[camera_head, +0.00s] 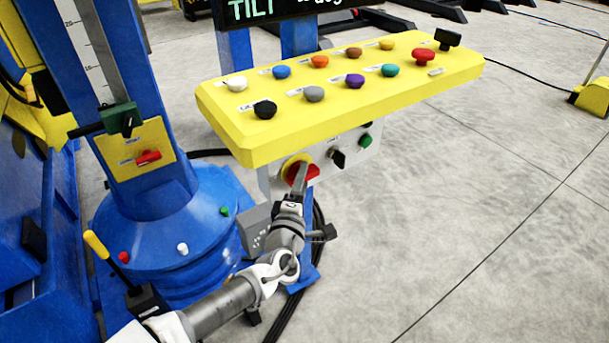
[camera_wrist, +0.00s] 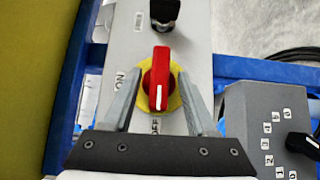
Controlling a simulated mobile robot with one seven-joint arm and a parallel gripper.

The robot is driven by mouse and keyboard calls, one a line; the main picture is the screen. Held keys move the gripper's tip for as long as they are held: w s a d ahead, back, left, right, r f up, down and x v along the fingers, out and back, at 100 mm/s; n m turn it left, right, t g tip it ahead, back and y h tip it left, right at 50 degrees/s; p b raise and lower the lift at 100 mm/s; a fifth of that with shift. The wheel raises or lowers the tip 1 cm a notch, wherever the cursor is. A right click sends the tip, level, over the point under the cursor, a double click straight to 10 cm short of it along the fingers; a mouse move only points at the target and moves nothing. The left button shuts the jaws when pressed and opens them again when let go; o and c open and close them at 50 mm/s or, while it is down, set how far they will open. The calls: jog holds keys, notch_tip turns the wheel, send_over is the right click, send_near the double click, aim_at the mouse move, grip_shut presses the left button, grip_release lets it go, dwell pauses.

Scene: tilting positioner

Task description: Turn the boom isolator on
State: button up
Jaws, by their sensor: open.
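A red rotary switch handle (camera_wrist: 158,80) on a yellow round plate (camera_wrist: 174,102) is fixed to a grey panel (camera_wrist: 140,40). Its white mark points down at the word OFF; the word ON is at the left of the plate. I take it for the boom isolator, though no such name is readable. My gripper (camera_wrist: 160,74) is open, with one finger on each side of the handle and gaps visible beside it. In the head view my gripper (camera_head: 298,180) is at the red handle (camera_head: 313,172) under the yellow console and partly hides it.
The yellow console (camera_head: 330,120) with coloured buttons overhangs the panel. A black knob (camera_head: 338,158) and a green button (camera_head: 366,141) sit right of the switch. A grey box with a numbered dial (camera_wrist: 262,105) is close by on the right in the wrist view. A blue column (camera_head: 150,200) stands left.

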dwell(0.3)
grip_shut()
